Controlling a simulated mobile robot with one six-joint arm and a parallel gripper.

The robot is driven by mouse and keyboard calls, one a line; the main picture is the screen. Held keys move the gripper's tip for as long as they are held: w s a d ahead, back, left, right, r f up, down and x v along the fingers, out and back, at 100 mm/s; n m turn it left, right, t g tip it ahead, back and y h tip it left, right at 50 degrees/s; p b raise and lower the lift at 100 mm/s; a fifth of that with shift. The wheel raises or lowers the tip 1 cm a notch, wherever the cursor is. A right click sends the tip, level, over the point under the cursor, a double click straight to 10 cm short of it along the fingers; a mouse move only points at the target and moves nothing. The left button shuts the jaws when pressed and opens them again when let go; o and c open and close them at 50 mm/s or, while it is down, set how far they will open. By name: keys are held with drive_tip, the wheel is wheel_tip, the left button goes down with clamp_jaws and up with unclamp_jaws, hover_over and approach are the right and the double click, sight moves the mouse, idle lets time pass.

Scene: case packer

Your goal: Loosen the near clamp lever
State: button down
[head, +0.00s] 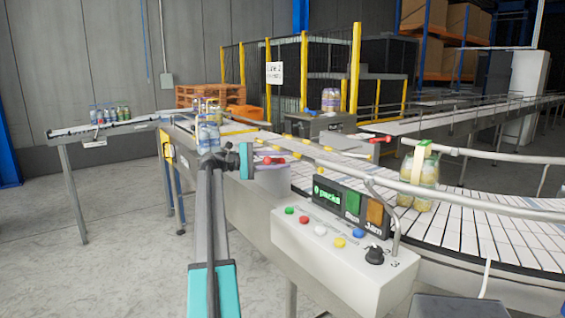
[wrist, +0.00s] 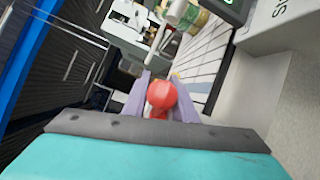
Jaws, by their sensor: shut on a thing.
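The near clamp lever shows its red knob (wrist: 161,94) between my fingers in the wrist view. In the head view its red end (head: 277,160) stands just beyond my gripper (head: 259,161), beside the guide rail above the conveyor's near side. My gripper (wrist: 160,105) is shut on this lever, and the fingers flank the knob on both sides. The lever's base and pivot are mostly hidden behind my gripper. A second red lever (head: 381,139) stands on the far side of the conveyor, apart from my gripper.
A control box (head: 330,245) with coloured buttons and a lit green display (head: 327,196) stands right of my arm. Jars (head: 418,178) stand on the white slatted conveyor (head: 470,215). A curved guide rail (head: 480,208) runs close to my gripper. Open floor lies left.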

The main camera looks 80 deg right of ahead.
drive_tip(key=shift+a+f, duration=0.1)
drive_tip(key=shift+a, duration=0.05)
drive_tip(key=c, duration=1.6)
unclamp_jaws()
drive_tip(key=shift+s, duration=0.1)
drive_tip(key=shift+o, duration=0.2)
drive_tip(key=b+v, duration=0.2)
drive_tip(key=v, duration=1.1)
drive_tip(key=shift+w, duration=0.4)
drive_tip(key=shift+c, duration=0.3)
